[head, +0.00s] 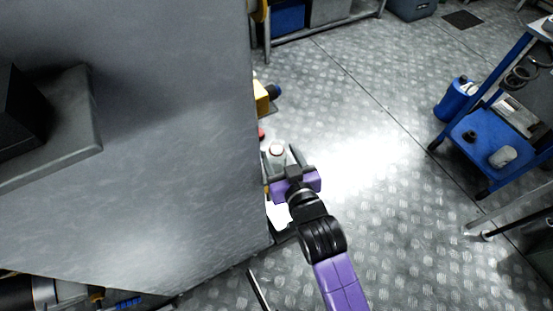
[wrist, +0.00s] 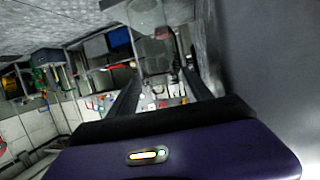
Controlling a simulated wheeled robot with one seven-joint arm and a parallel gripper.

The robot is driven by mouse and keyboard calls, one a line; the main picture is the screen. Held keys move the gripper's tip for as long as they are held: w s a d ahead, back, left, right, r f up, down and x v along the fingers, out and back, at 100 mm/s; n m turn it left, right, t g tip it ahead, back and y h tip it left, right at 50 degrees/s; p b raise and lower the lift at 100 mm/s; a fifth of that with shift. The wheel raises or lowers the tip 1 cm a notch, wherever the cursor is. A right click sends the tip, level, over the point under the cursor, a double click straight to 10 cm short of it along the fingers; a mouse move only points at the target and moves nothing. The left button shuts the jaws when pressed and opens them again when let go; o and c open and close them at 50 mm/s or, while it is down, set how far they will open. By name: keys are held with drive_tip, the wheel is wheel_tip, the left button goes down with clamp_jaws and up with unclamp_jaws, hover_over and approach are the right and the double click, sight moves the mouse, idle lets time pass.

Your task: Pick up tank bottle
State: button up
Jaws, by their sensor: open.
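A pale, translucent bottle with a round light cap, which looks like the tank bottle (head: 277,150), is by the right edge of the large grey panel in the head view. In the wrist view the bottle (wrist: 150,48) is ahead, upper middle, and I see through it. My gripper (head: 282,158), purple with dark fingers, is open, with the fingers on either side of the bottle in the picture. In the wrist view my gripper (wrist: 158,65) points towards it. I cannot tell whether the fingers touch it. The bottle's lower part is hidden by my gripper.
The grey panel (head: 150,150) fills the left and stands close to my gripper. A yellow item (head: 261,97) sits beyond the bottle. A blue cart (head: 490,140) and blue jug (head: 455,100) stand at right. The metal floor (head: 370,150) between is clear.

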drive_tip(key=x, duration=0.3)
drive_tip(key=shift+w+a, duration=0.1)
drive_tip(key=shift+f, duration=0.1)
clamp_jaws()
